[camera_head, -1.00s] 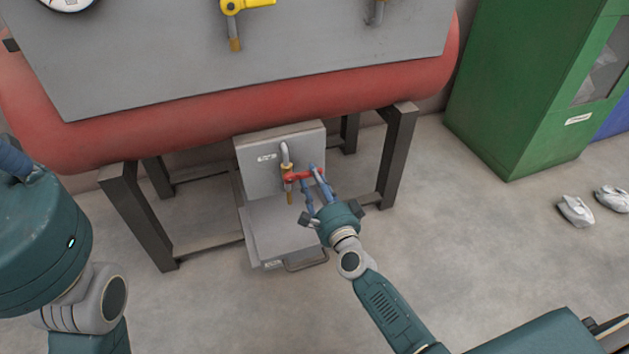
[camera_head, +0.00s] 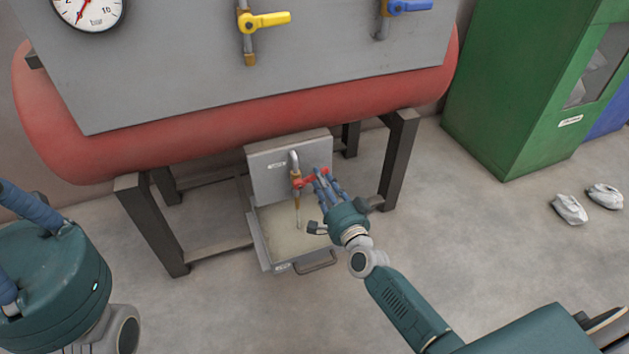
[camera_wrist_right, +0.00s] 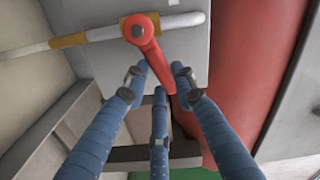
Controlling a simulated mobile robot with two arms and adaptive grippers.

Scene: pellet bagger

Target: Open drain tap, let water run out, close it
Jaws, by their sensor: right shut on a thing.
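The drain tap (camera_head: 296,180) has a brass body on a grey pipe in front of a small grey plate under the red tank. Its red handle (camera_head: 309,180) points to the right; it also shows in the right wrist view (camera_wrist_right: 146,42). My right gripper (camera_head: 321,175) is shut on the red handle, its blue fingers around the lever's free end. A thin brownish stream (camera_head: 298,212) runs from the spout into the grey drip tray (camera_head: 262,243), which holds pale liquid. My left gripper (camera_head: 20,235) is at the left edge, away from the tap, and its fingertips are not clear.
The red tank (camera_head: 200,140) stands on dark metal legs (camera_head: 393,165) on both sides of the tap. Above are a yellow-handled valve (camera_head: 265,20), a blue-handled valve (camera_head: 408,7) and a gauge (camera_head: 88,10). A green cabinet (camera_head: 510,100) and crumpled white items (camera_head: 570,208) are at right.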

